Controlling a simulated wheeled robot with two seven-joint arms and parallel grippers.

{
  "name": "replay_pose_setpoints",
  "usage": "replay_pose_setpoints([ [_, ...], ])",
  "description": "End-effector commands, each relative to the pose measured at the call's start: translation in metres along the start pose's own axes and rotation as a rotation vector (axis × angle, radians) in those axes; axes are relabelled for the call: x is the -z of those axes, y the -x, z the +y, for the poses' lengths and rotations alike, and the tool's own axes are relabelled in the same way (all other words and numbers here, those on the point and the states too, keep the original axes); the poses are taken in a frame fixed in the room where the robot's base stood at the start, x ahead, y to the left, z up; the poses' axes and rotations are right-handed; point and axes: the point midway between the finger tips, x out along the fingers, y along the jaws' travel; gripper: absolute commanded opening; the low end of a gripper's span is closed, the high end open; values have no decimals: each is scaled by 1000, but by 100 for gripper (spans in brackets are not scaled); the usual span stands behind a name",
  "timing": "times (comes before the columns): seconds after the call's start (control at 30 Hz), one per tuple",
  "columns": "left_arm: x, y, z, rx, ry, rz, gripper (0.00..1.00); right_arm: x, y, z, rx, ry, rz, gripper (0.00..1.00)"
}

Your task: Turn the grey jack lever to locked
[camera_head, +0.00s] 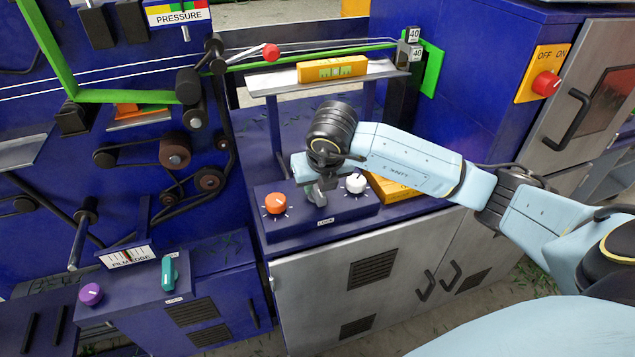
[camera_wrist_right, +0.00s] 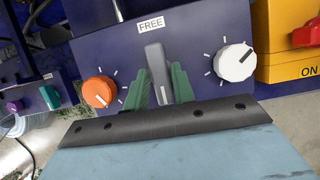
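The grey jack lever (camera_wrist_right: 157,68) stands on the dark blue control box between the orange and white knobs. In the wrist view its tip is toward the FREE label (camera_wrist_right: 151,25). My right gripper (camera_wrist_right: 160,85) has its green fingers close on both sides of the lever and appears shut on it. In the head view my right gripper (camera_head: 318,178) is over the box, and the lower part of the lever (camera_head: 317,196) shows beneath it. The LOCK label (camera_head: 326,223) is on the front of the box. My left gripper is not in view.
The orange knob (camera_head: 275,204) is left of the lever and the white knob (camera_head: 355,183) is right of it, both close to my gripper. A yellow box (camera_head: 392,190) lies under my right forearm. A shelf (camera_head: 285,82) with a yellow level (camera_head: 332,68) stands behind.

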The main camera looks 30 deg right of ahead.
Motion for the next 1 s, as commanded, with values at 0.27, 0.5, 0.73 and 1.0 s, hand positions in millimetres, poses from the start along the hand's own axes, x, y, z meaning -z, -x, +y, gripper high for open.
replay_pose_setpoints([
  [0.27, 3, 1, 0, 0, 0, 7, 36, 0, 0, 0, 0, 2, 0, 41],
  [0.5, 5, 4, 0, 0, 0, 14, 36, -1, 8, 0, -1, 3, -2, 41],
  [0.73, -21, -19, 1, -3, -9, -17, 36, -2, 51, 0, -1, 3, -5, 41],
  [1.0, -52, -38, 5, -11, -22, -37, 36, -2, 108, 0, -2, 3, -5, 41],
])
